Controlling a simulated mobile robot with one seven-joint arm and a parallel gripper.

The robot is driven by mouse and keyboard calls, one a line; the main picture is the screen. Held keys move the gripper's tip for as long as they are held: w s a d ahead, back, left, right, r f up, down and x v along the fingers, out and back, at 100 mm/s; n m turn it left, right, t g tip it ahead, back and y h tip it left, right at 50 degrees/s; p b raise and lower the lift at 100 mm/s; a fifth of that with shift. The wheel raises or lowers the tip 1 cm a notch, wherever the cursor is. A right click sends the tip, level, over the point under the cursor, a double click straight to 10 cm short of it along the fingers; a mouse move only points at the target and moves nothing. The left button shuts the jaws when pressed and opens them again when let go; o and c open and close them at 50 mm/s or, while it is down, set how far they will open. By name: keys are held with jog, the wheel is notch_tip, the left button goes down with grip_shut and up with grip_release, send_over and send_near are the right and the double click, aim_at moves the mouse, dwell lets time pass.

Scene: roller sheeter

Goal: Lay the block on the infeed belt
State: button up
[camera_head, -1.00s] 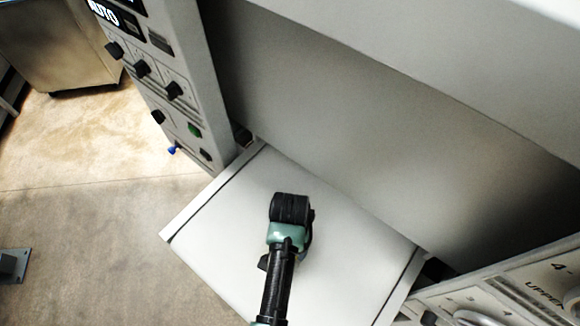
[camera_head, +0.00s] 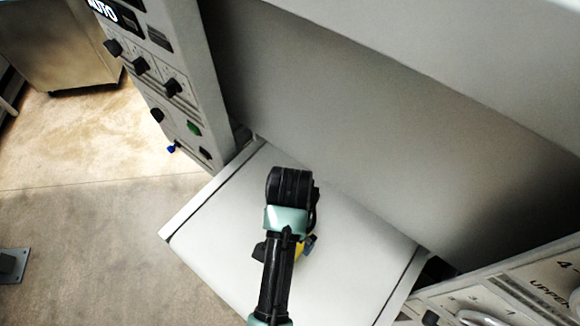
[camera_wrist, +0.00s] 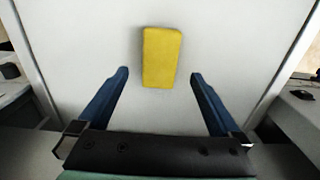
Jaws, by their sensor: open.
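The yellow block (camera_wrist: 161,57) lies flat on the white infeed belt (camera_wrist: 85,40) in the wrist view, a little beyond my fingertips and between their lines. My gripper (camera_wrist: 158,78) is open, with its two blue fingers apart and no contact with the block visible. In the head view my arm's end hangs over the infeed belt (camera_head: 215,230) and hides most of the block. Only a small yellow part of the block (camera_head: 301,248) shows beside my wrist, next to a bit of blue finger.
A grey machine wall (camera_head: 330,120) rises behind the belt. A control panel (camera_head: 160,85) with knobs and buttons stands at the left. Another panel (camera_head: 520,295) with dials is at the lower right. Open floor (camera_head: 90,200) lies left of the belt.

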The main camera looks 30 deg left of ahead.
notch_tip(320, 180, up, 5)
jog(key=shift+f+p, duration=0.15)
jog(key=shift+p, duration=0.25)
dwell(0.3)
